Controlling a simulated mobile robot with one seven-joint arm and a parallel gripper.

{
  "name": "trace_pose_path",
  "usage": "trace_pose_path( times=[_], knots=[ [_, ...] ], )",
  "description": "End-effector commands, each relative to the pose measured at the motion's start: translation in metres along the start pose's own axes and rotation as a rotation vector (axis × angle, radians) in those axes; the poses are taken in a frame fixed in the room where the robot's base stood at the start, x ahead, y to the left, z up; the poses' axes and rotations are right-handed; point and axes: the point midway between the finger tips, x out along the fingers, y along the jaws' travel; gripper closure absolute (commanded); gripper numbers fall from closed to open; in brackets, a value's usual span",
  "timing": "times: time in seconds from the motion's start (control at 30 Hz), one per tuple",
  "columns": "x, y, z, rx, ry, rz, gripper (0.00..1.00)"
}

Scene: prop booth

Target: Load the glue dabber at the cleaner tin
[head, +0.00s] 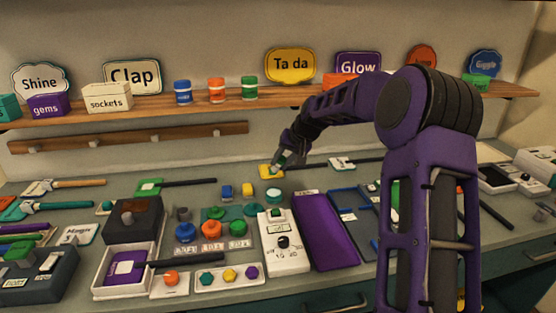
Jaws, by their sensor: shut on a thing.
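My gripper (281,160) is at the back of the bench, pointing down and left. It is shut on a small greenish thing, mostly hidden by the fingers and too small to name. A flat yellow piece (269,172) lies just below and left of the fingertips; I cannot tell whether they touch. A low round teal-topped container (274,195) stands in front of it. No readable label shows which thing is the cleaner tin, and I cannot tell for certain which is the glue dabber.
Several long-handled tools, one with a green head (149,187), lie along the back. A white switch box (283,243), a purple panel (322,230) and a dark box (133,220) crowd the middle. A wooden shelf (150,108) holds jars and signs. My arm hides part of the right.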

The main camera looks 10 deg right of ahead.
Motion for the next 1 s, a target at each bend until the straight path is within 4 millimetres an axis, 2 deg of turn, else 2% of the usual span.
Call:
trace_pose_path(
  times=[0.53,1.0],
  knots=[
    [0.043,0.021,0.021,0.0,0.0,0.001,1.0],
    [0.047,0.023,0.023,0.0,-0.001,0.001,1.0]
  ],
)
